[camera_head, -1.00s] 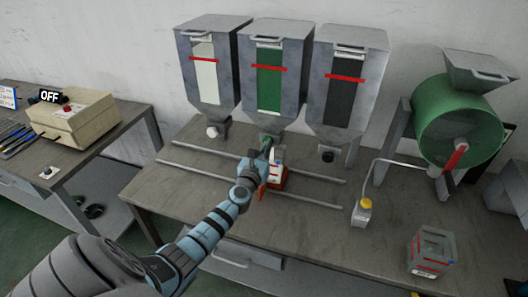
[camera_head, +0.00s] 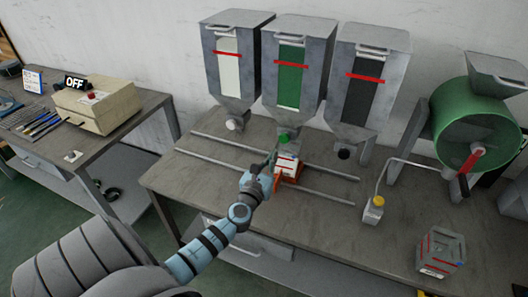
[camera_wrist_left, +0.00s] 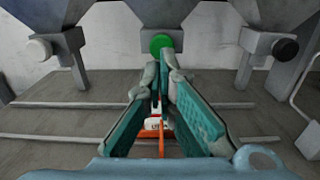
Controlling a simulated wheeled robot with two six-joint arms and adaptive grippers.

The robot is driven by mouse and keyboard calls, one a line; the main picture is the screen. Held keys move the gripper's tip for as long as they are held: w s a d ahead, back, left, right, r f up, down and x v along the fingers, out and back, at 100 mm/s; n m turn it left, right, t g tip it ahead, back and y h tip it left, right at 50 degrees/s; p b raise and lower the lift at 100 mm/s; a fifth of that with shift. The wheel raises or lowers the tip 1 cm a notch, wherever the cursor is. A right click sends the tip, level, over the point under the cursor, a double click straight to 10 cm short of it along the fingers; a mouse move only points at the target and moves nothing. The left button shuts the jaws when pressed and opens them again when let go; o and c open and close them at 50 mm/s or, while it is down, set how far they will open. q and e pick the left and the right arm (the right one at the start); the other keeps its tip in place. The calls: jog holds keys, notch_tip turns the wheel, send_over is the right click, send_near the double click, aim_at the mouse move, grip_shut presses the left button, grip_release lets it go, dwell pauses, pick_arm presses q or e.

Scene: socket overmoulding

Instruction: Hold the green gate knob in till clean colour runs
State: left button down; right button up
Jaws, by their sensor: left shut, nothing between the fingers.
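The green gate knob (camera_head: 285,138) sticks out under the middle hopper (camera_head: 296,65), whose window shows green. A white container (camera_head: 287,161) in an orange-red holder (camera_head: 289,177) stands under the middle hopper, partly behind the gripper. I cannot see any running material. My right gripper is not in view.
A white knob (camera_head: 234,124) and a black knob (camera_head: 344,152) are on the side hoppers. Two rails (camera_head: 330,196) cross the bench. A beige box (camera_head: 97,106) with an OFF sign is left.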

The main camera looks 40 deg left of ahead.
pick_arm(q)
jog(key=v, duration=0.4)
jog(key=shift+s+d+f, duration=0.15)
jog(key=shift+s+d, duration=0.05)
jog(key=shift+d, duration=0.2)
dwell(0.8)
